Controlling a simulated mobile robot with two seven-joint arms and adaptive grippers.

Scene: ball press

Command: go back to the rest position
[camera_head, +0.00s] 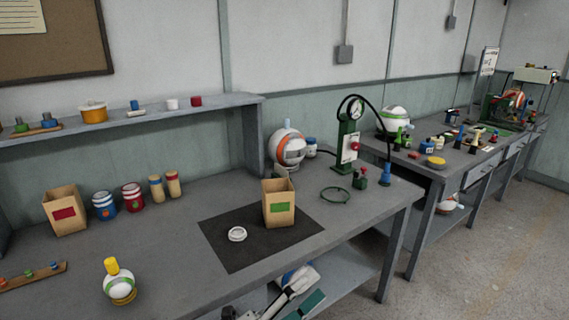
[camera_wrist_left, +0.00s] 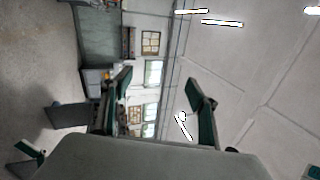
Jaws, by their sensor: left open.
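A white-green ball (camera_head: 118,287) stands front left, and a green press (camera_head: 346,145) at the back. Open floor (camera_head: 470,265) lies right.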

